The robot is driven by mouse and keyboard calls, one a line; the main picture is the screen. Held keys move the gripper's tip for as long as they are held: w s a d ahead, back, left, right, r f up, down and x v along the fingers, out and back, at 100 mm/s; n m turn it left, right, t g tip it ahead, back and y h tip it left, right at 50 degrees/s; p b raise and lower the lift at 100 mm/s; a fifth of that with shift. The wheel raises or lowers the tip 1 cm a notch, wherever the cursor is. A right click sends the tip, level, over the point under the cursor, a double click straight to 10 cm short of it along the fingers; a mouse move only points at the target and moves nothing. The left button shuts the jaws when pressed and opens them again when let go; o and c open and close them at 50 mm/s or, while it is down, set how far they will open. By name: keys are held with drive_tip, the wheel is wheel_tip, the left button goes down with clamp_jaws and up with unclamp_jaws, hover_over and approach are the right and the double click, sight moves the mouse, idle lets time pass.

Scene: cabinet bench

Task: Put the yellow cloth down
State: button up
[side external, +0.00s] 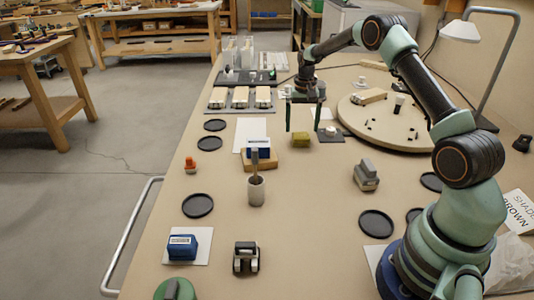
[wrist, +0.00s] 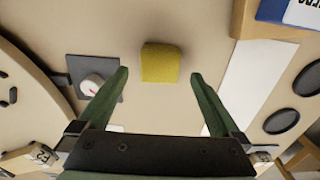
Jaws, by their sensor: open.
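The yellow cloth (side external: 301,141) is a small, folded, block-like pad. It lies on the bench top (side external: 310,190), between the blue box on its wooden block and the small grey plate with a dial. My gripper (side external: 303,129) points down over it with its two green fingers spread apart. In the wrist view the cloth (wrist: 161,62) appears between and slightly beyond the fingertips, with clear space on both sides. Neither finger appears to touch it. The exact height of the fingertips above the bench is hard to tell.
The dial plate (side external: 333,135) and a large round board (side external: 410,132) are close on the right. The blue box (side external: 258,149) on its block (side external: 256,166) and a white sheet (side external: 243,130) are on the left. Open bench lies in front of the cloth.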

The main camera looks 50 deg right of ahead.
sight(301, 135)
wheel_tip(301, 135, up, 8)
drive_tip(key=s+a+r+n+t, duration=0.1)
drive_tip(key=s+a+r+n, duration=0.15)
drive_tip(key=a+r, duration=0.4)
drive_tip(key=s+a+r+n+t, duration=0.2)
drive_tip(key=s+a+r, duration=0.2)
drive_tip(key=a+r, duration=0.25)
drive_tip(key=s+a+n+t, duration=0.2)
drive_tip(key=s+a+n, duration=0.2)
drive_tip(key=s+a, duration=0.6)
drive_tip(key=s, duration=0.4)
drive_tip(key=shift+f+t, duration=0.3)
drive_tip(key=shift+f, duration=0.05)
